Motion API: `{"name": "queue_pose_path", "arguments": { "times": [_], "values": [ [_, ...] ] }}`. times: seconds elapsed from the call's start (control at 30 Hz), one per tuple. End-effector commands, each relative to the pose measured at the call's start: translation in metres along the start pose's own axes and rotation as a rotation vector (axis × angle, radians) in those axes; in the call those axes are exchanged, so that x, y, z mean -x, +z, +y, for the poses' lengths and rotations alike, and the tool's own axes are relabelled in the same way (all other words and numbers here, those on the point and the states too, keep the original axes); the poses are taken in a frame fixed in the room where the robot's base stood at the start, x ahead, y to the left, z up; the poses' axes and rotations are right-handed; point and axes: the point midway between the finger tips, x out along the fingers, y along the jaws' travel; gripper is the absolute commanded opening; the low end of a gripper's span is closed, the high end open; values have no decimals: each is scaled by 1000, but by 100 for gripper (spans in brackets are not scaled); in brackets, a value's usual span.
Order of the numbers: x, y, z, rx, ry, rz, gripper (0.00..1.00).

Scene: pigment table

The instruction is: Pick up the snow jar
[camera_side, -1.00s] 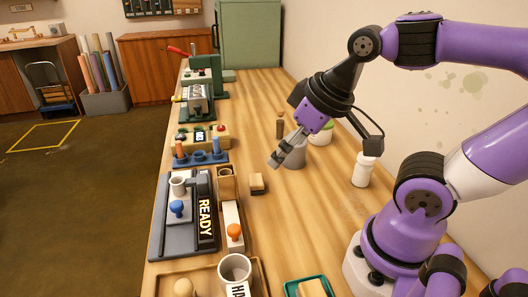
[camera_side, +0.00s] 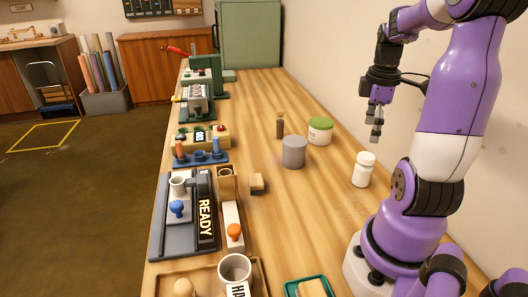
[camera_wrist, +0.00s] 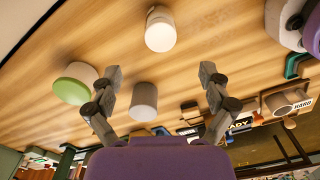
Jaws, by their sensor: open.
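A small all-white jar (camera_side: 362,171), the likeliest snow jar, stands upright on the table near the wall. No label can be read on it. It shows at the top of the wrist view (camera_wrist: 160,30), ahead of the fingertips and between their lines. My gripper (camera_side: 376,137) is open, empty and pointing down, raised above the table near this jar and apart from it. In the wrist view its two fingers (camera_wrist: 162,72) are spread wide. A grey jar (camera_side: 294,152) and a white jar with a green lid (camera_side: 320,131) stand farther along the table.
A slim brown bottle (camera_side: 280,126) stands beside the grey jar. A small wooden block (camera_side: 257,184), a dark READY station (camera_side: 160,238) and a blue peg rack (camera_side: 201,159) line the left side. A green tray (camera_side: 291,288) lies at the front. The table around the white jar is clear.

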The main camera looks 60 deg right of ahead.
Motion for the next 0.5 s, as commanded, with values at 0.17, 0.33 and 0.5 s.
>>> {"name": "queue_pose_path", "arguments": {
  "times": [0.17, 0.33, 0.5],
  "values": [
    [-30, 2, -1, 5, -9, -1, 91],
    [-48, 1, -1, 5, -6, -1, 91],
    [-69, 1, -2, 5, -7, -1, 91]
  ]
}}
